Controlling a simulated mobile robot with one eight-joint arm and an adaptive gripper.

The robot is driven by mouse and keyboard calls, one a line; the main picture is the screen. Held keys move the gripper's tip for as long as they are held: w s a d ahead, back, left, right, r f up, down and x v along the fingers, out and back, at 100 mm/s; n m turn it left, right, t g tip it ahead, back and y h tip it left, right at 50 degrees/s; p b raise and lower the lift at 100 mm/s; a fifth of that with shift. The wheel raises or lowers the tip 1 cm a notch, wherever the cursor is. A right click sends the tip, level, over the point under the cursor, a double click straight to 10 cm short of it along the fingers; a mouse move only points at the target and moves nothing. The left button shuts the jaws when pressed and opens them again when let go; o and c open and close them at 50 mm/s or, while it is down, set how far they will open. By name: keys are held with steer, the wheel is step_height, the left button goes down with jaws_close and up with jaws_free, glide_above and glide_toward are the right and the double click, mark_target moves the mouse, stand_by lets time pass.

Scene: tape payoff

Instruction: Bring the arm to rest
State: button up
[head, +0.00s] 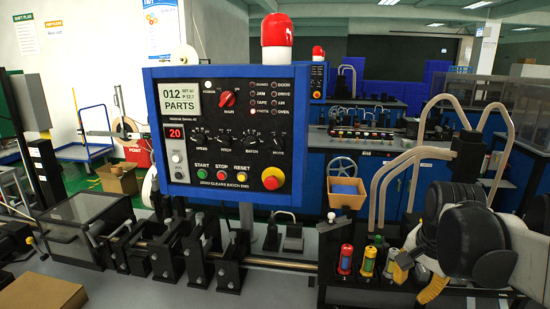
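My gripper (412,284) is at the lower right of the head view, at the end of my black and pale arm. Its two fingers, with yellowish parts, stand apart and nothing shows between them. It points down and left, just right of several upright coloured cylinders (367,262) in a dark rack. From this single view I cannot tell how high it is above the bench or whether it touches anything. Part of the gripper's body is hidden behind the wrist.
A blue-framed control panel (225,135) with a red beacon (277,38) stands left of my arm. Black roller stands (165,257) and a rod line the bench left of the rack. A cardboard box (40,292) lies front left. An orange bin (346,192) is behind.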

steer(key=s+a+n+t, duration=0.2)
steer(key=s+a+n, duration=0.2)
steer(key=a+n, duration=0.2)
steer(key=s+a+f+n+t+y, duration=0.1)
steer(key=s+a+n+t, duration=0.1)
steer(key=s+a+n, duration=0.3)
steer(key=a, duration=0.3)
steer(key=shift+n, duration=0.4)
